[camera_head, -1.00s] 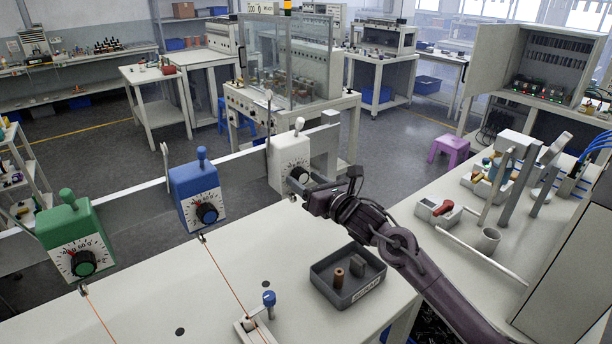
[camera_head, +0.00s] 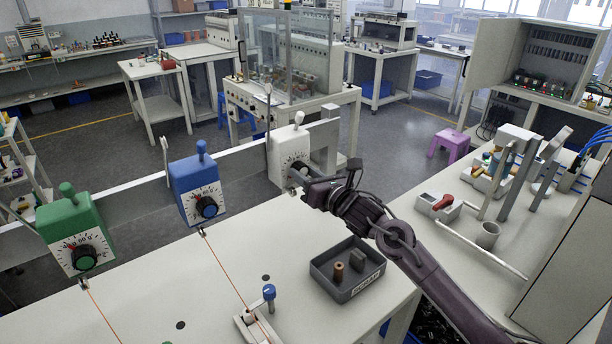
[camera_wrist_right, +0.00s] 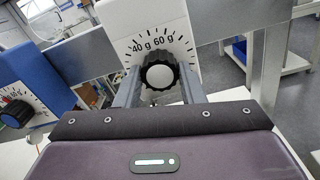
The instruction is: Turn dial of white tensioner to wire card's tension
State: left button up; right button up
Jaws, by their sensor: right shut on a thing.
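The white tensioner (camera_head: 283,150) stands on the rail behind the table, with a printed tension scale and a black dial. In the right wrist view its dial (camera_wrist_right: 160,78) has a light centre and sits between the two fingers, below the marks "40 g" and "60 g". My right gripper (camera_head: 299,180) is shut on the dial; it also shows in the right wrist view (camera_wrist_right: 160,92). In the head view the gripper partly hides the dial. I cannot make out a wire card. My left gripper is out of view.
The blue tensioner (camera_head: 192,180) and the green tensioner (camera_head: 72,240) stand to the left on the same rail, with copper wires running from them over the table. A grey tray (camera_head: 335,285) with small parts sits below my right arm. The table's middle is mostly clear.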

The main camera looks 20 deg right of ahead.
jog(key=m+b, duration=0.3)
jog(key=m, duration=1.2)
jog(key=shift+r, duration=0.1)
jog(key=m+p, duration=0.1)
jog(key=m, duration=0.5)
dwell(0.4)
jog(key=o, duration=1)
